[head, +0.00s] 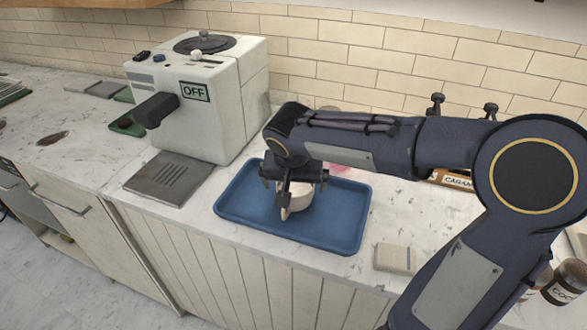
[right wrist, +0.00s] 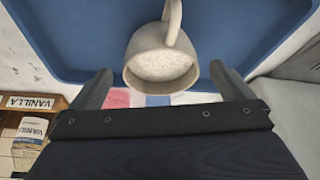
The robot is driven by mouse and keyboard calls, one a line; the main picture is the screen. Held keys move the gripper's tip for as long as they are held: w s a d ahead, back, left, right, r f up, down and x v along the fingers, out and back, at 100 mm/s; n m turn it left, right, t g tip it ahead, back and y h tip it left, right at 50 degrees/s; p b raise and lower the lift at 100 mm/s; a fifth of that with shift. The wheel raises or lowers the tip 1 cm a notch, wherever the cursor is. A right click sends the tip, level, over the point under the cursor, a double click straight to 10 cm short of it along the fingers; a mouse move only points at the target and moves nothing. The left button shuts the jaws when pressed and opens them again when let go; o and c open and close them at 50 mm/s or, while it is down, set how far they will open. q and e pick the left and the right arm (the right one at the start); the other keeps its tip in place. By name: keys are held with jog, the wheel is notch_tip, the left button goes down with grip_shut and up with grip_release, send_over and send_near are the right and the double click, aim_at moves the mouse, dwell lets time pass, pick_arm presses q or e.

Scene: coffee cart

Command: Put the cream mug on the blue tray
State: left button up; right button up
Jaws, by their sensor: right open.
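The cream mug (head: 298,201) is on the blue tray (head: 340,235), near its middle, partly hidden by my right gripper (head: 287,207). In the right wrist view the mug (right wrist: 160,62) shows its round opening, with its handle toward the top of the picture. The blue tray (right wrist: 85,35) shows around it. My right gripper (right wrist: 160,82) is open, its two fingers apart on either side of the mug with gaps between. My left gripper is not in view.
A white coffee machine (head: 215,105) marked OFF stands left of the tray, with a drip grate (head: 168,178) in front. A pale block (head: 394,258) lies right of the tray. A jar (head: 566,284) stands at the right. A box with vanilla labels (right wrist: 30,125) shows behind.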

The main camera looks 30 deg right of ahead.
jog(key=v, duration=0.9)
jog(key=s+a+f+n+t+y, duration=0.1)
jog(key=s+a+f+n+y, duration=0.1)
jog(key=s+f, duration=0.3)
jog(key=s+a+f+n+t+y, duration=0.1)
jog(key=s+a+f+n+y, duration=0.1)
jog(key=s, duration=1)
notch_tip(320, 180, down, 3)
jog(key=shift+s+f+n+y, duration=0.15)
jog(key=shift+s+n+y, duration=0.25)
jog(key=shift+n+y, duration=0.5)
jog(key=shift+r+p, duration=0.35)
jog(key=shift+p, duration=0.05)
